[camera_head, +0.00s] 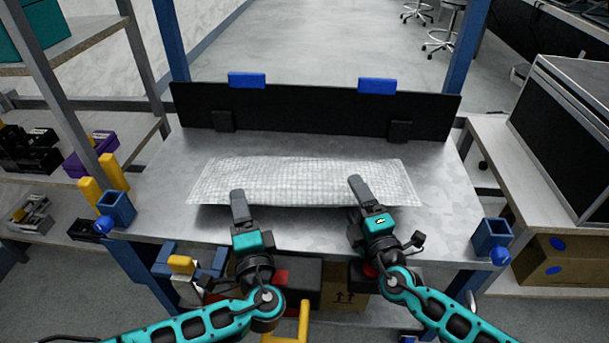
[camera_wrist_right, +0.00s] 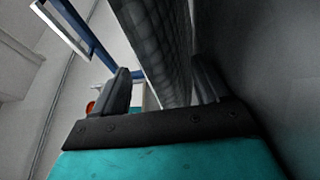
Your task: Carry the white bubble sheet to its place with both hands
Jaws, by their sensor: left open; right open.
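The white bubble sheet (camera_head: 300,180) shows in the head view as a wide, quilted rectangle over the middle of the metal bench (camera_head: 440,215). A shadow lies below its front edge. My left gripper (camera_head: 238,200) is at the sheet's front edge, left of its middle. My right gripper (camera_head: 357,188) is at the front edge, right of the middle. In the right wrist view, the right gripper's fingers (camera_wrist_right: 160,90) stand apart, with the sheet's quilted edge (camera_wrist_right: 165,45) between them. I cannot tell whether either finger touches it. The left fingertips are not seen closely.
A black panel (camera_head: 310,112) with blue clips stands along the bench's back edge. Blue posts rise at the back corners, and blue holders (camera_head: 117,208) sit at the front corners. Shelves with bins stand left; a table with a black case (camera_head: 570,130) stands right. Boxes sit below.

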